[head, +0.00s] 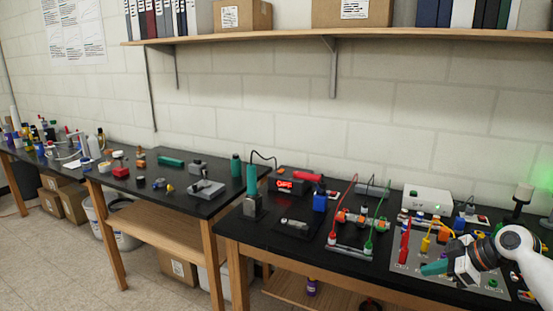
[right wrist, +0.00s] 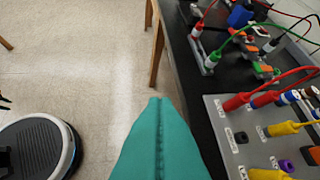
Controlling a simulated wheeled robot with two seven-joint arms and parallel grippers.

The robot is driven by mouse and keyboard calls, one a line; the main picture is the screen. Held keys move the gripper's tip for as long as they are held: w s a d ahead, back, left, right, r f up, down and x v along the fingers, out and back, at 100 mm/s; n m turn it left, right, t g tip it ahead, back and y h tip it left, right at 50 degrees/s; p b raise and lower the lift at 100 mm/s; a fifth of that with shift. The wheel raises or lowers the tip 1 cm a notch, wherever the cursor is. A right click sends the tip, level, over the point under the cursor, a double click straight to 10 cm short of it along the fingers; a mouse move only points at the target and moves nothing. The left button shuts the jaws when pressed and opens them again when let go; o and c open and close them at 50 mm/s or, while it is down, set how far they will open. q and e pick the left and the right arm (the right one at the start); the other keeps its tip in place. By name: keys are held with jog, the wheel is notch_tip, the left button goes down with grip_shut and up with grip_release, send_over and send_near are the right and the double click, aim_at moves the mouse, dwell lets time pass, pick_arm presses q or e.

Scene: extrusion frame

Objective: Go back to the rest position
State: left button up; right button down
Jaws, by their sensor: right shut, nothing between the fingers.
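My right gripper (head: 436,268) reaches in from the right edge of the head view, over the front of the grey panel on the black bench. Its teal fingers are shut together and hold nothing. In the right wrist view the closed fingers (right wrist: 159,140) point along the bench's front edge, with floor to the left and the grey panel (right wrist: 228,150) to the right. My left gripper is not in the head view.
The panel carries red connectors (right wrist: 236,102) and yellow connectors (right wrist: 283,128). A white box (head: 427,199) stands behind it. Open floor (head: 170,285) lies in front of the benches.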

notch_tip(320, 180, down, 23)
jog(key=s+d+m+h, duration=0.1)
jog(key=s+m+h, duration=0.15)
jog(key=m, duration=0.25)
jog(key=s+f+m+g+h, duration=0.1)
jog(key=s+f+m, duration=0.1)
jog(key=s+f, duration=0.45)
jog(key=s+f+m+g+h, duration=0.1)
jog(key=s+f+h, duration=0.15)
jog(key=f, duration=0.75)
jog(key=s+a+f+m+g, duration=0.1)
jog(key=s+a+f, duration=0.2)
jog(key=s+f, duration=0.6)
jog(key=s+a+f+g, duration=0.1)
jog(key=s+a+f, duration=0.35)
jog(key=s, duration=0.75)
jog(key=s+a+f, duration=0.2)
jog(key=s, duration=0.5)
jog(key=s+a+f, duration=0.2)
jog(key=s+f, duration=0.1)
jog(key=s, duration=0.4)
jog(key=s+a+f+g, duration=0.1)
jog(key=s+a+f, duration=0.1)
jog(key=s, duration=0.5)
jog(key=shift+a+f+m+h, duration=0.25)
jog(key=shift+a+m+h, duration=0.05)
jog(key=shift+a, duration=0.2)
